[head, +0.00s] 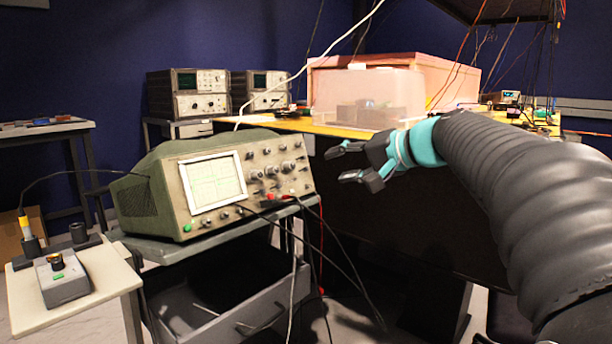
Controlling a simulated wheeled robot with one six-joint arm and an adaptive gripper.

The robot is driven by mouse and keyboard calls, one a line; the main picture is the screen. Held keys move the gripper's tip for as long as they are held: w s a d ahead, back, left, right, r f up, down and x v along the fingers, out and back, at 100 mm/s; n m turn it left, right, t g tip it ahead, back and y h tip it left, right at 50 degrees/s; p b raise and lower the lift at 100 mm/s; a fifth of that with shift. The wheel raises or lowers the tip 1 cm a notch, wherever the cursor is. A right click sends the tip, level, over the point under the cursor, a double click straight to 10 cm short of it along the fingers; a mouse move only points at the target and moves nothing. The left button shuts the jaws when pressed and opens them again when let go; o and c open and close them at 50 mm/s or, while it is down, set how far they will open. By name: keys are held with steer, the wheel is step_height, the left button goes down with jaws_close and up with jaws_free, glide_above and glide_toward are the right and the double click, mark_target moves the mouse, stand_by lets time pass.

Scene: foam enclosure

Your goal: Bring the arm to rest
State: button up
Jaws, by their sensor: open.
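My gripper (347,163) is open and empty, with its dark fingers apart and pointing left. It hangs in the air at the centre of the head view, in front of the yellow-edged bench. My arm, in a dark ribbed sleeve with a teal wrist, reaches in from the right edge. The fingertips appear just right of the green oscilloscope (215,180) in the picture; how far apart they are in depth I cannot tell.
The oscilloscope stands on a grey cart (190,247) with cables hanging from its front. A clear box (368,92) stands on the yellow bench (335,130). A small table (105,296) at lower left holds a grey device (62,278). Wires hang at upper right.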

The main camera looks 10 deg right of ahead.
steer(key=s+d+f+g+h+p, duration=0.1)
steer(key=s+f+g+h, duration=0.1)
steer(key=s+f, duration=0.45)
steer(key=s+d+f+g+h, duration=0.1)
steer(key=s+f+g+h, duration=0.15)
steer(key=f, duration=0.75)
steer(key=s+a+f+n+h+p, duration=0.1)
steer(key=s+f+n+h+p, duration=0.1)
steer(key=s, duration=0.8)
steer(key=s+a+f+n+h+p, duration=0.1)
steer(key=s+f+n+h+p, duration=0.1)
steer(key=s, duration=0.8)
steer(key=shift+s+a+f+n, duration=0.25)
steer(key=shift+f+n, duration=0.25)
steer(key=shift+f, duration=0.55)
